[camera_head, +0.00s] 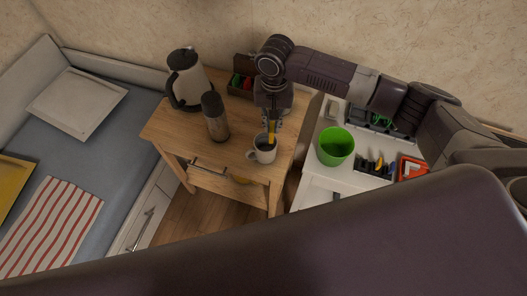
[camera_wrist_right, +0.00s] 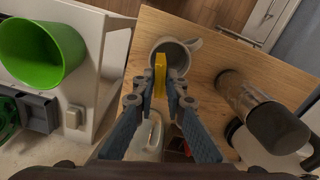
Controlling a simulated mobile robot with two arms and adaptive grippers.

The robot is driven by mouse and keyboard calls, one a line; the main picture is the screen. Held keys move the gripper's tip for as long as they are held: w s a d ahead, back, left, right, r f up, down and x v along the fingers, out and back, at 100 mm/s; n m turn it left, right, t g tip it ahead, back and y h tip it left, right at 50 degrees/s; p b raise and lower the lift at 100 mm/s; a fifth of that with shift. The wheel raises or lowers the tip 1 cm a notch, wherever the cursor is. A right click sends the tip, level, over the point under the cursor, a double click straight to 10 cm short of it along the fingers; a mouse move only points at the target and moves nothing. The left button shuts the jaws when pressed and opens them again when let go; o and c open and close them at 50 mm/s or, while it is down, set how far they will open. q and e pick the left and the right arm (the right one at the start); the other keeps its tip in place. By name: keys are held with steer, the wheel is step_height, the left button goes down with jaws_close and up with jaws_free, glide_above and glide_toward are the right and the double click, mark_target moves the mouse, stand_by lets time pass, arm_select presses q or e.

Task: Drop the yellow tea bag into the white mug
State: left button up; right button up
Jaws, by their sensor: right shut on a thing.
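The white mug (camera_head: 263,153) stands upright on the small wooden table, and it shows at the top middle of the right wrist view (camera_wrist_right: 180,52). My right gripper (camera_head: 271,122) points down above the mug and is shut on the yellow tea bag (camera_head: 271,135). In the right wrist view the tea bag (camera_wrist_right: 160,74) is between the fingertips (camera_wrist_right: 160,90) and overlaps the mug's opening. The bag's lower end appears at or just over the rim; I cannot tell how deep it hangs. My left gripper does not show.
On the wooden table (camera_head: 165,128) stand a dark-lidded flask (camera_head: 214,118), a large jug (camera_head: 187,82) and a dark box (camera_head: 240,84) with coloured packets. A green bucket (camera_head: 335,146) stands on the white surface at right. A bed with pillows is at left.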

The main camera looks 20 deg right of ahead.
steer(key=o, duration=0.8)
steer(key=shift+c, duration=0.2)
step_height(320, 180, up, 12)
steer(key=shift+a, duration=0.1)
stand_by(0.4)
